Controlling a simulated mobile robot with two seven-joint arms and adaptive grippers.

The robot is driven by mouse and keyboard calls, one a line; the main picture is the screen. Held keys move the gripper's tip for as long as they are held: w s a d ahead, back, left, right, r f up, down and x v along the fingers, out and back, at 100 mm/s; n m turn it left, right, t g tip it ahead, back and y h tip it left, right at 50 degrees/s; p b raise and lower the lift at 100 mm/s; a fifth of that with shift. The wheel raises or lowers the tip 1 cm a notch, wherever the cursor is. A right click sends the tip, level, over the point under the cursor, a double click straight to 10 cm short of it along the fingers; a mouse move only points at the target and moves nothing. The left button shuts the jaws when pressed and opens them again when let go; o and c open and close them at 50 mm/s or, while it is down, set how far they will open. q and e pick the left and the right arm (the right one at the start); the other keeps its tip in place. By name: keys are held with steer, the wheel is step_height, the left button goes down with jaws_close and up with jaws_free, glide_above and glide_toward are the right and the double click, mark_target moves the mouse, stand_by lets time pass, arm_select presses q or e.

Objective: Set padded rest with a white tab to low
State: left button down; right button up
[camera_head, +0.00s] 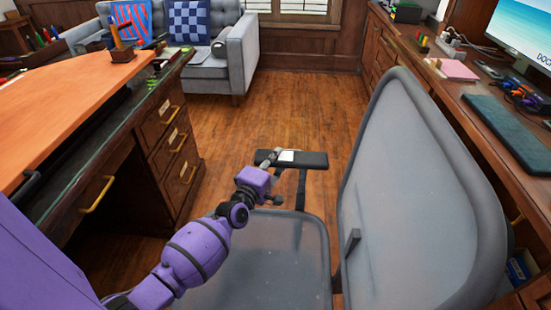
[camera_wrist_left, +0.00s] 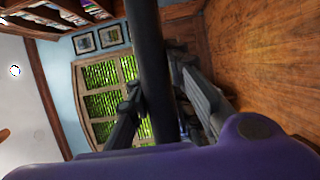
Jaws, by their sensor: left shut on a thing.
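The padded rest (camera_head: 313,160) is a flat black armrest of the grey office chair, with a white tab (camera_head: 287,156) on it. A dark post (camera_head: 301,190) carries it beside the seat. My left gripper (camera_head: 275,160) reaches the left half of the rest and is shut on it. In the left wrist view the rest is a dark bar (camera_wrist_left: 150,60) running up between my two fingers (camera_wrist_left: 158,100). The gripper hides part of the rest's left end. My right gripper is in neither view.
The chair's grey seat (camera_head: 270,262) and tall mesh back (camera_head: 415,200) lie close to my left arm. A wooden desk with drawers (camera_head: 172,150) stands at left, another desk (camera_head: 480,100) at right. Open wood floor (camera_head: 290,105) lies beyond, before a grey sofa (camera_head: 215,72).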

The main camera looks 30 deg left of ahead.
arm_select(q)
step_height(320, 180, down, 6)
steer(key=b, duration=0.4)
steer(key=c, duration=1.6)
jaws_free()
steer(key=shift+f, duration=0.15)
steer(key=s, duration=1.2)
steer(key=shift+d, duration=0.4)
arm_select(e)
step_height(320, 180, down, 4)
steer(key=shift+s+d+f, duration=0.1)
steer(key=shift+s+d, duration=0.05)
arm_select(q)
steer(key=shift+r, duration=0.25)
